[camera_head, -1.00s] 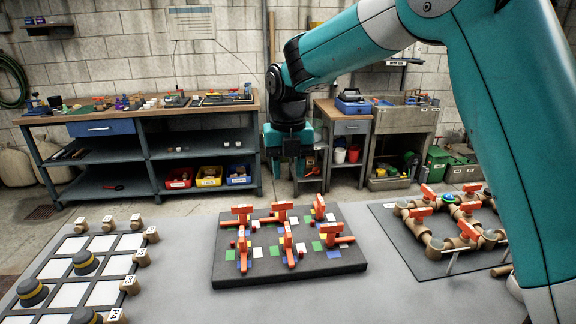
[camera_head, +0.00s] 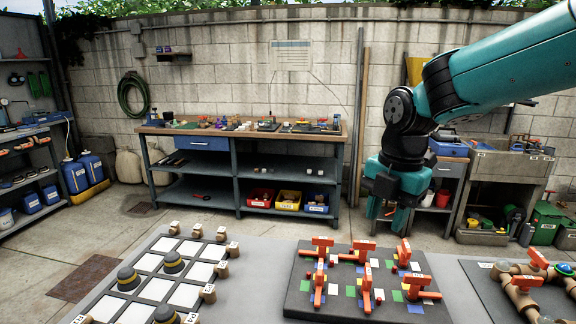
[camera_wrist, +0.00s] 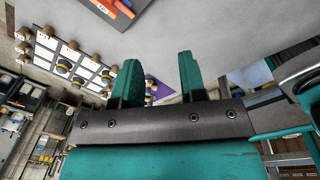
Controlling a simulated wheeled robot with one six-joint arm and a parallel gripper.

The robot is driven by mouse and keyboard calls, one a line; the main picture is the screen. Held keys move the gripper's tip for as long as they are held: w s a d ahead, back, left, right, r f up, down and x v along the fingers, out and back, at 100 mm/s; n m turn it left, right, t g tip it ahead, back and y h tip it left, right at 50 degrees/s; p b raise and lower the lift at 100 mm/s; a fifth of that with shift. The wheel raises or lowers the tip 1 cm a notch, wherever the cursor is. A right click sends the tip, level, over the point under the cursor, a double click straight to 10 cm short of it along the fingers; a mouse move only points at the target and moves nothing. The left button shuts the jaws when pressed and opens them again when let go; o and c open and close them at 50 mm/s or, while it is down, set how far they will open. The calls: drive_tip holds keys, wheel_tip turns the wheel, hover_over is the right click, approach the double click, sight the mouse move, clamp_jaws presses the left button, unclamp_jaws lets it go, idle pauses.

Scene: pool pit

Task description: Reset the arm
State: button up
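My teal arm enters from the upper right in the head view. My gripper (camera_head: 388,222) hangs pointing down in front of the sink area, above and behind the black board. In the wrist view my gripper (camera_wrist: 158,80) shows two teal fingers spread apart with nothing between them. The fingers touch no object.
The grey table holds a white-squared grid board (camera_head: 148,291) with dark knobs, a black board (camera_head: 300,290) with orange valve handles, and a pipe board (camera_head: 481,272) at right. Behind stand a workbench (camera_head: 240,131) and a sink (camera_head: 505,170). Open floor lies between.

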drive_tip(key=s+a+m+y, duration=0.3)
drive_tip(key=s+m, duration=1.7)
drive_tip(key=s, duration=0.3)
drive_tip(key=shift+f, duration=0.35)
